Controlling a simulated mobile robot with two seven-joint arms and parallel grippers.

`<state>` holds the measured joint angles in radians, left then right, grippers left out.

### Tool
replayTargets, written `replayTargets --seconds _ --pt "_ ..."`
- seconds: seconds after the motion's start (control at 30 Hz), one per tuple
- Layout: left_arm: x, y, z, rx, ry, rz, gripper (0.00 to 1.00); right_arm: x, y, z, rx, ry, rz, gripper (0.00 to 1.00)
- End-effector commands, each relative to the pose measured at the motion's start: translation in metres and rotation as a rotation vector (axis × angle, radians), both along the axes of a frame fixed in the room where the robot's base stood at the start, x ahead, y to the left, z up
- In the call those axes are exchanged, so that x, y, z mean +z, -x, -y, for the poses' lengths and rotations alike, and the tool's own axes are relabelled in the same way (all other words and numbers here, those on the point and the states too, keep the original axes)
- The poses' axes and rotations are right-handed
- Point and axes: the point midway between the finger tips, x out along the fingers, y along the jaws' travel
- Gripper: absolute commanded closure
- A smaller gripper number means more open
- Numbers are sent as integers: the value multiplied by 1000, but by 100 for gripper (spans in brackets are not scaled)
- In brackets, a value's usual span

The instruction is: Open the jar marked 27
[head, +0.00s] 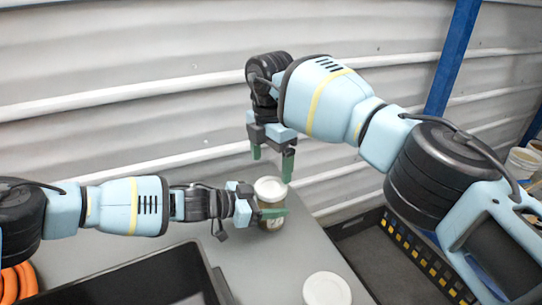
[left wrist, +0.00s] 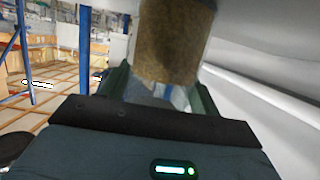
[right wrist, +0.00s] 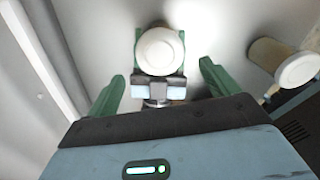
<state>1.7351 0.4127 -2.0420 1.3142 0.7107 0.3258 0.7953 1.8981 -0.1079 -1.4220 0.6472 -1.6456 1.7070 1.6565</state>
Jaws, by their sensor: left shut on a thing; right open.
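A jar with a white lid (head: 270,187) and brownish contents stands on the grey table, apparently upright. My left gripper (head: 262,213) is shut around its body, below the lid. In the left wrist view the jar's brown body (left wrist: 175,45) shows beyond the green fingers. My right gripper (head: 273,158) is open and empty, pointing down above the lid, not touching it. In the right wrist view the round lid (right wrist: 160,51) lies between and beyond the open fingers. No number is readable, so I cannot tell whether this jar is marked 27.
A second white-lidded jar (head: 327,289) stands nearer the front of the grey table (head: 120,255); it also shows in the right wrist view (right wrist: 297,69). A black tray (head: 150,283) lies front left, with orange rings (head: 18,283) beside it. A corrugated wall (head: 130,90) stands behind.

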Motion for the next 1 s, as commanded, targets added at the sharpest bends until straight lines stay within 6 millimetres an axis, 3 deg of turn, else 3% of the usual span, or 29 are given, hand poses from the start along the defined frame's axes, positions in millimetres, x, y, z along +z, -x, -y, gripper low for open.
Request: replayTargets --seconds 0.23,0.57,1.0 --pt "1 -1 -1 2 -1 1 100 10 1 1 -232 0 -1 13" --pt "1 -1 -1 2 -1 1 100 9 1 1 -279 1 -1 13" --pt "1 -1 0 1 0 2 100 -46 1 2 -278 1 -3 13"
